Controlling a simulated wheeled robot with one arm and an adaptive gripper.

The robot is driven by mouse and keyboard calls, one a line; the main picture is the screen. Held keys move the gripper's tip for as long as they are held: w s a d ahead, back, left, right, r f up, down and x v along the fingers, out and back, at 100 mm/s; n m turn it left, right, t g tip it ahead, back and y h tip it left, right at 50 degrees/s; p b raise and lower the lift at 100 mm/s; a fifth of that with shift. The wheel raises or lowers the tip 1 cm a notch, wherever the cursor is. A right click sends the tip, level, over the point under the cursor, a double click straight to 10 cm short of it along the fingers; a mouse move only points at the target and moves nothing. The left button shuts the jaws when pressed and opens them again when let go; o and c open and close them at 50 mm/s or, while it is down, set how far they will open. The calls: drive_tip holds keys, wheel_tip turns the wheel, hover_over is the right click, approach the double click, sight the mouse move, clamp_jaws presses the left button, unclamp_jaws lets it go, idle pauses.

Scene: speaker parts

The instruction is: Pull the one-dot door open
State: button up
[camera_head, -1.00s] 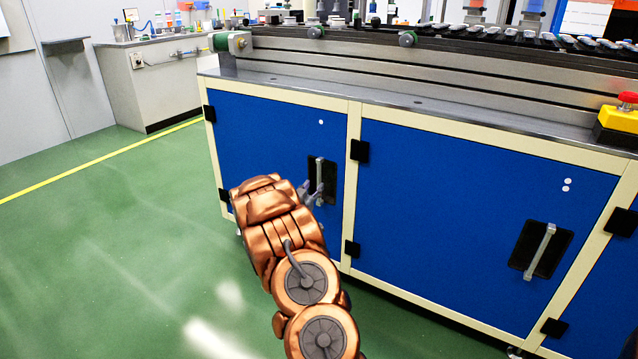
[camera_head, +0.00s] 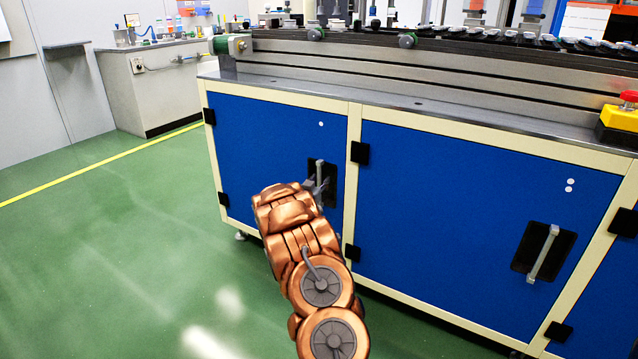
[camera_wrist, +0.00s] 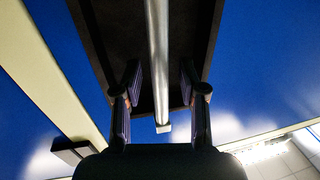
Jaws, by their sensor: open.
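The one-dot door (camera_head: 270,145) is the left blue door in the head view, shut flush in its cream frame. Its single white dot (camera_head: 321,124) is near the top right. Its silver bar handle (camera_head: 320,172) stands upright on a black plate; the bar also shows in the wrist view (camera_wrist: 158,50). My gripper (camera_head: 317,187) is at this handle. In the wrist view my open gripper (camera_wrist: 160,80) has one finger on each side of the bar's lower part, with gaps visible. My copper-coloured arm hides part of the door's lower right in the head view.
The two-dot door (camera_head: 450,220) is to the right, shut, with its own handle (camera_head: 541,252). A conveyor (camera_head: 430,65) runs above the cabinet. A yellow-and-red stop button (camera_head: 622,115) sits at the right. The green floor (camera_head: 110,250) left of the cabinet is clear.

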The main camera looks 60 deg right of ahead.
clamp_jaws()
idle(0.3)
drive_tip(key=shift+a, duration=0.2)
